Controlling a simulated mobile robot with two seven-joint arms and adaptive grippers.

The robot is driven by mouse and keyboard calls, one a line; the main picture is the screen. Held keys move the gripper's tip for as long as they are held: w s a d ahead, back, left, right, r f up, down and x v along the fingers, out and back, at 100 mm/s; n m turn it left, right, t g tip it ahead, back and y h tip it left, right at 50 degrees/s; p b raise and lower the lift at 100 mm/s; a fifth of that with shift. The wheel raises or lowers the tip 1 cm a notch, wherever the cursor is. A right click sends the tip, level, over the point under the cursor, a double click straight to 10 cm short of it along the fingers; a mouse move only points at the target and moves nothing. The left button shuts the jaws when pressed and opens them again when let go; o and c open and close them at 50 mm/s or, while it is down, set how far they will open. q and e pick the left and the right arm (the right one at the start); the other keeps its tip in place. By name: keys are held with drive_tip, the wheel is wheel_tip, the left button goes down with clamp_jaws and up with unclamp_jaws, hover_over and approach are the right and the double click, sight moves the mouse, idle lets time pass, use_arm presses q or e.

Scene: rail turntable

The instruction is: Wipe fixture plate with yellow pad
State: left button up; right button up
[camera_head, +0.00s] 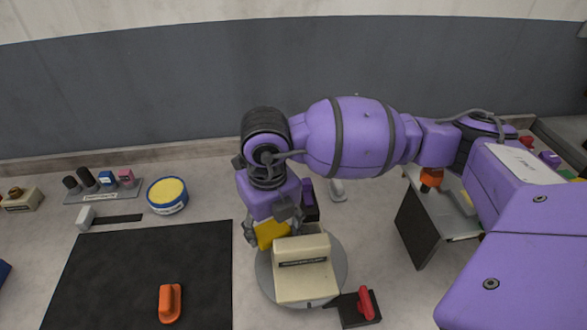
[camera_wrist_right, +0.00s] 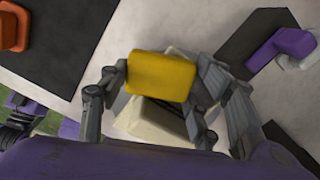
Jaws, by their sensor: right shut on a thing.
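My right gripper (camera_head: 272,226) is shut on a yellow pad (camera_head: 270,235). It holds the pad at the back left of a cream block with a dark label strip (camera_head: 302,281), which stands on a round grey turntable (camera_head: 264,283). The block is likely the fixture plate, but I cannot read its label. In the right wrist view the pad (camera_wrist_right: 162,77) sits between the two fingers, with the cream block (camera_wrist_right: 148,122) partly hidden behind it. I cannot tell whether the pad touches the block.
A black mat (camera_head: 140,270) with an orange handled thing (camera_head: 170,303) lies to the left. A round yellow-topped blue tin (camera_head: 167,195) and a small rack (camera_head: 103,192) stand behind it. A red lever on a dark base (camera_head: 366,304) is close right of the turntable.

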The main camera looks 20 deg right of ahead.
use_arm(q)
drive_tip(key=shift+d+f, duration=0.1)
drive_tip(key=shift+f, duration=0.05)
use_arm(e)
drive_tip(key=shift+f, duration=0.25)
drive_tip(key=shift+f, duration=0.1)
